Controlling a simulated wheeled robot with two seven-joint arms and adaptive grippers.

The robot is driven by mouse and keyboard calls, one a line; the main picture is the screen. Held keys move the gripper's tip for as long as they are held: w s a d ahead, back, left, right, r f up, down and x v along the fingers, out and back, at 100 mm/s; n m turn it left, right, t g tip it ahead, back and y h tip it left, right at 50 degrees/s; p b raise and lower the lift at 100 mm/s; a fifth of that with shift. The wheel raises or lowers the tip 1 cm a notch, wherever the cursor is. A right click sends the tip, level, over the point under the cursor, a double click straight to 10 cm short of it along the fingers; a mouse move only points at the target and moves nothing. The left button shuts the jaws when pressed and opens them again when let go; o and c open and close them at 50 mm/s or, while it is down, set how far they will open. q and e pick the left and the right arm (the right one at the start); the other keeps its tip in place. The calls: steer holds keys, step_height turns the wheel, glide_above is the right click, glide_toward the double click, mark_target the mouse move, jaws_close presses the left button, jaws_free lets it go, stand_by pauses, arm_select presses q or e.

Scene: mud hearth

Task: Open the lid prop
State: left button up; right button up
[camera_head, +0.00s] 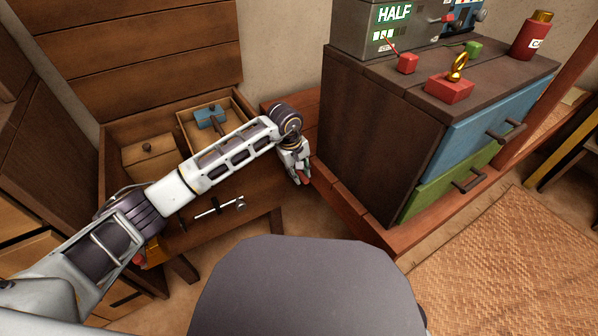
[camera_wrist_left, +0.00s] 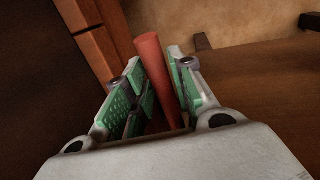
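A red rod (camera_wrist_left: 150,58) lies lengthwise between the green-padded fingers of my left gripper (camera_wrist_left: 157,85) in the left wrist view. The pads sit close against both sides of it, and its near end runs down toward the palm. In the head view my left gripper (camera_head: 303,177) points down beside the right side of the open wooden chest (camera_head: 262,178), with a bit of red at its fingers. The chest's plank lid (camera_head: 140,50) stands raised at the back. I cannot make out a separate lid prop. My right gripper is not in view.
Inside the chest are a blue-handled piece (camera_head: 211,117) and a small knobbed box (camera_head: 150,158). A metal latch (camera_head: 219,207) is on its front. A dark cabinet (camera_head: 365,130) with blue and green drawers stands right, bearing red blocks. A woven mat (camera_head: 500,265) covers the right floor.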

arm_select(q)
jaws_close()
steer(key=shift+f, duration=0.15)
step_height(320, 180, down, 8)
steer(key=t+y, duration=0.4)
steer(key=t, duration=0.1)
steer(key=shift+w+a+f+m+t, duration=0.2)
steer(key=shift+w+m+t, duration=0.1)
steer(key=shift+m, duration=0.1)
stand_by(0.4)
stand_by(0.4)
steer(key=o, duration=0.5)
jaws_free()
